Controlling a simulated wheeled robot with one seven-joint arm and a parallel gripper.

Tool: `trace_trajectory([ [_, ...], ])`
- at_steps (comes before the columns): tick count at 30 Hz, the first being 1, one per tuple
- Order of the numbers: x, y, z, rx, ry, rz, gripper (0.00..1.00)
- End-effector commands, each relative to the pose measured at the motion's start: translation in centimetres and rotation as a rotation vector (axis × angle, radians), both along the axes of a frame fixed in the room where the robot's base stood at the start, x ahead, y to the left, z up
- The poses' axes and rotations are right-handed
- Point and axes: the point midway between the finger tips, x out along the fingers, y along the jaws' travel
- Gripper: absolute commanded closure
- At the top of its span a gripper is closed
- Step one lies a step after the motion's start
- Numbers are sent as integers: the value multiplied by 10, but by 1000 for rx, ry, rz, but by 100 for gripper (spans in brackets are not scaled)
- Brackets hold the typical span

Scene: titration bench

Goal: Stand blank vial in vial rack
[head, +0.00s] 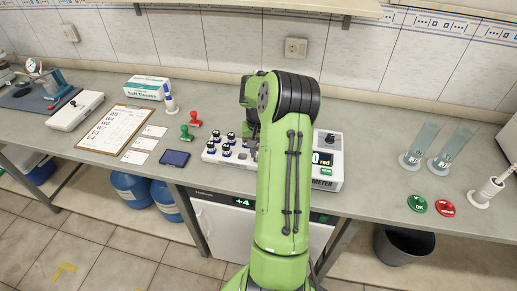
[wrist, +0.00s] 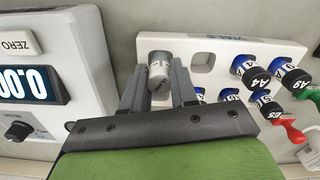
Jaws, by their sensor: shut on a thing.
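The white vial rack (wrist: 225,48) lies under my gripper in the wrist view; in the head view the rack (head: 210,156) shows left of my arm. My gripper (wrist: 158,72) is shut on a pale, grey-capped vial (wrist: 160,64), with one finger on each side. The vial is over the left end of the rack. Its lower part is hidden, so I cannot tell whether it is in a hole or above it. Its label is only partly seen, so I cannot read it surely as blank. In the head view my arm hides the vial.
Several dark-capped, blue-labelled vials (wrist: 255,76) fill other places in the rack. One place (wrist: 201,61) right of my fingers looks empty. A meter with a display (wrist: 30,85) stands close on the left. Red and green stamps (head: 187,132) and a phone (head: 174,158) lie nearby.

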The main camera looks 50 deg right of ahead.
Motion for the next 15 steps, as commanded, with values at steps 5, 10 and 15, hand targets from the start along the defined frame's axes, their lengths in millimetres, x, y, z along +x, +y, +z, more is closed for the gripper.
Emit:
trace_trajectory([
  [5, 0, 0, -7, 0, 0, 1, 100],
  [10, 0, 0, -6, 1, -1, 1, 100],
  [15, 0, 0, -6, 1, -1, 1, 51],
])
